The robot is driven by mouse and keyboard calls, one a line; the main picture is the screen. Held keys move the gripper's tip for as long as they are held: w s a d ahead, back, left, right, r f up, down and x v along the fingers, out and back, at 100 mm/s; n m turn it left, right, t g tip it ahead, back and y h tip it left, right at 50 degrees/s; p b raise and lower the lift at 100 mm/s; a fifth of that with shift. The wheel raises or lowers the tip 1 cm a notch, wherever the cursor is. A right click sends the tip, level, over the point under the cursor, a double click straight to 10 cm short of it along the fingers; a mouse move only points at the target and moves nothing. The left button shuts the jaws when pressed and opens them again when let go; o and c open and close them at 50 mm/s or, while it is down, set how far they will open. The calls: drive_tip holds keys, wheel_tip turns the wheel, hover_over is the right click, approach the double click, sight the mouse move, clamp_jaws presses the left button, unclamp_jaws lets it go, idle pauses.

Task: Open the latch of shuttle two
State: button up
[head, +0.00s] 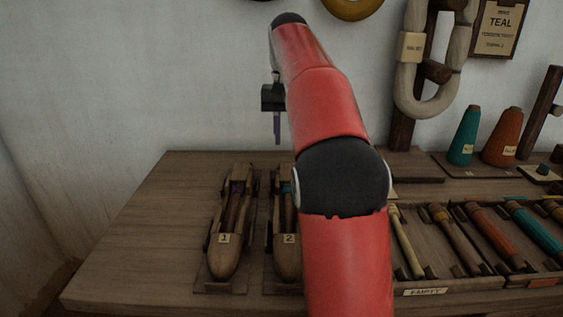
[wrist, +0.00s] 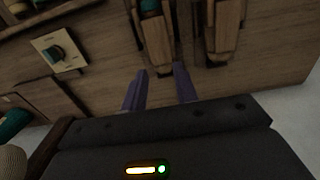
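Shuttle two (head: 287,244) is a wooden boat shuttle with a "2" label and a teal bobbin, on the bench; my arm hides its right side in the head view. Its end also shows in the wrist view (wrist: 155,42), just beyond my fingertips. I cannot make out its latch or whether it is open. My gripper (head: 277,128) hangs above the back of the bench with its fingers pointing down. In the wrist view my gripper (wrist: 159,82) has its two purple fingers apart, with nothing between them.
Shuttle one (head: 225,236), labelled "1", lies left of shuttle two. A tray of bobbins (head: 425,291) is on the right, with its "EMPTY" label in front. Teal (head: 464,137) and orange (head: 503,138) cones stand behind it. The bench's left part (head: 150,235) is clear.

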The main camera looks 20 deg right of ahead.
wheel_tip(320, 180, down, 8)
drive_tip(key=b, duration=0.3)
drive_tip(key=shift+r, duration=0.15)
drive_tip(key=shift+c, duration=0.2)
clamp_jaws()
